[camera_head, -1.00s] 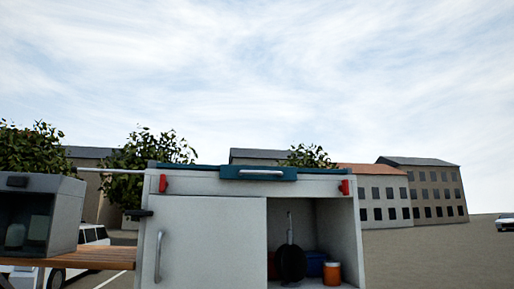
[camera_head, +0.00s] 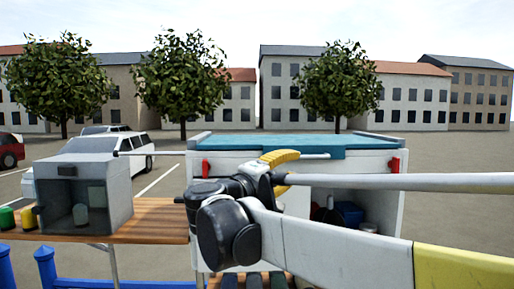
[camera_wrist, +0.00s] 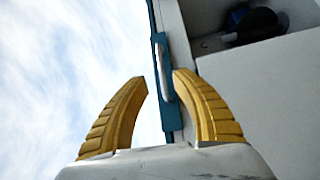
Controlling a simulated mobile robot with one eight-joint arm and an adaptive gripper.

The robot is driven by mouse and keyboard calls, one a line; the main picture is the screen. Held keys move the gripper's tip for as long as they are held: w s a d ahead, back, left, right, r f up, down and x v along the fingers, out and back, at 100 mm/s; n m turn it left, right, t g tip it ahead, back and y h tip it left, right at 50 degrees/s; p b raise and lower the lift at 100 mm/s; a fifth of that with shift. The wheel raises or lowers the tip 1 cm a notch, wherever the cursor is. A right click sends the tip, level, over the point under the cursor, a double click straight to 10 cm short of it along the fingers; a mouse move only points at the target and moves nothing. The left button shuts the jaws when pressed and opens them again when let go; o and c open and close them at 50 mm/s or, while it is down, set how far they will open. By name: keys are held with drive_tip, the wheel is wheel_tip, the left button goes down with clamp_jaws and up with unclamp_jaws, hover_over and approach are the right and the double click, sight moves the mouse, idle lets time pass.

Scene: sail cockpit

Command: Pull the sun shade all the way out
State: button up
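The teal sun shade (camera_head: 270,141) lies along the top of the white cabinet. Its teal front bar (camera_wrist: 158,42) carries a pale handle (camera_head: 312,156). The handle also shows in the wrist view (camera_wrist: 163,72), running lengthwise between my fingertips. My gripper (camera_head: 292,166) has its yellow fingers spread, and it also shows in the wrist view (camera_wrist: 160,77). It is at the handle's left part in the head view. I cannot tell whether the fingers touch the handle. My gripper and arm hide part of the cabinet front.
Red catches (camera_head: 205,169) (camera_head: 395,165) sit at both front corners of the cabinet. A grey box (camera_head: 83,190) stands on a wooden table (camera_head: 150,222) at left. The open compartment holds a dark pan (camera_wrist: 258,25) and containers. Blue railing (camera_head: 48,268) is at lower left.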

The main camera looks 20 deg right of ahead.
sight(310, 158)
drive_tip(key=p+x, duration=0.2)
drive_tip(key=x, duration=0.7)
drive_tip(key=shift+w+d+f, duration=0.1)
drive_tip(key=shift+w+d, duration=0.05)
drive_tip(key=shift+d, duration=0.2)
drive_tip(key=shift+a, duration=0.1)
clamp_jaws()
